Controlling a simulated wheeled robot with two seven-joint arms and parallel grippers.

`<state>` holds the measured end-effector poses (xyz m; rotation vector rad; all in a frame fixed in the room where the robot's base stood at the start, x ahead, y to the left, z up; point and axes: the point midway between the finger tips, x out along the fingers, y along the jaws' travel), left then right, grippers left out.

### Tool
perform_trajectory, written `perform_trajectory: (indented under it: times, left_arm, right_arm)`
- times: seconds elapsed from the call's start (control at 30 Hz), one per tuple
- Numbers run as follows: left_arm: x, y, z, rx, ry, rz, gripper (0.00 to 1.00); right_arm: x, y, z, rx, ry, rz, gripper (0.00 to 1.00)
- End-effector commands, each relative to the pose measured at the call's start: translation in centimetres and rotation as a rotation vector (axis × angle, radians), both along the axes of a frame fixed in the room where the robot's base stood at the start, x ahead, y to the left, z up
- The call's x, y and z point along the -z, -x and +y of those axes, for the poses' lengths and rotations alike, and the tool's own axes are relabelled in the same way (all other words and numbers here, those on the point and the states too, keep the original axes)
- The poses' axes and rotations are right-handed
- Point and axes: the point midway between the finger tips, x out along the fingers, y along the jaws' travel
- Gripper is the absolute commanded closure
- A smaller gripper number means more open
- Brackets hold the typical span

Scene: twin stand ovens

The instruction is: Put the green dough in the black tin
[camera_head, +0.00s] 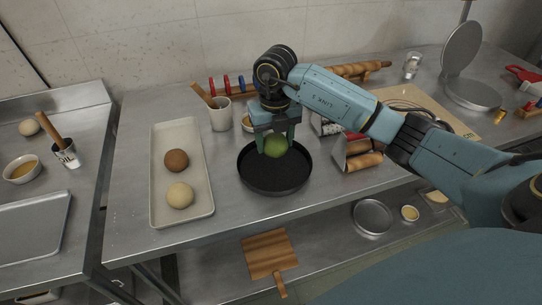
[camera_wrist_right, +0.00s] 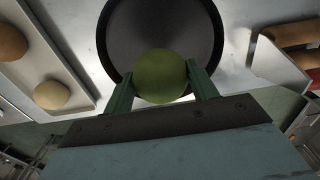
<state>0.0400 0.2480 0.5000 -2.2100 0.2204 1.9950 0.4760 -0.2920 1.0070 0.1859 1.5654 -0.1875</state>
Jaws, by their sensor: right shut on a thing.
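The green dough (camera_head: 275,147) is a round ball between the fingers of my right gripper (camera_head: 275,142), which is shut on it. The black tin (camera_head: 275,182) is round and shallow and stands on the steel table below the dough. In the right wrist view the dough (camera_wrist_right: 161,76) sits between the two green fingers (camera_wrist_right: 161,84), in front of the tin's dark floor (camera_wrist_right: 160,28). I cannot tell whether the dough touches the tin floor. My left gripper does not show.
A beige tray (camera_head: 190,135) with a brown dough ball (camera_head: 176,160) and a pale one (camera_head: 180,195) lies left of the tin. A cup (camera_head: 220,116) stands behind. A holder with rolls (camera_head: 357,155) stands close on the right. The table's front edge is just before the tin.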

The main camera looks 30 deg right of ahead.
Motion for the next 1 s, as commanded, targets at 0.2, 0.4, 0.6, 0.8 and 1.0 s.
perform_trajectory:
  times: [0.2,0.4,0.6,0.8,1.0]
  left_arm:
    - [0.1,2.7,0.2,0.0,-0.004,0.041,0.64]
    - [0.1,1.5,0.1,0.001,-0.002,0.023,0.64]
    - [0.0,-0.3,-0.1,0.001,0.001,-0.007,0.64]
    - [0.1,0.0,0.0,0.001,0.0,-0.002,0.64]
    - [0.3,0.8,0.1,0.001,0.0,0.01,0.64]
  right_arm:
    - [2.5,0.0,0.0,-0.001,-0.001,-0.001,0.55]
    - [4.8,0.0,0.0,-0.002,0.0,0.002,0.55]
    - [6.3,0.0,0.0,-0.002,-0.001,-0.002,0.55]
    - [6.3,0.0,0.0,-0.002,0.001,-0.003,0.55]
    - [6.6,0.0,0.0,-0.002,0.0,-0.002,0.28]
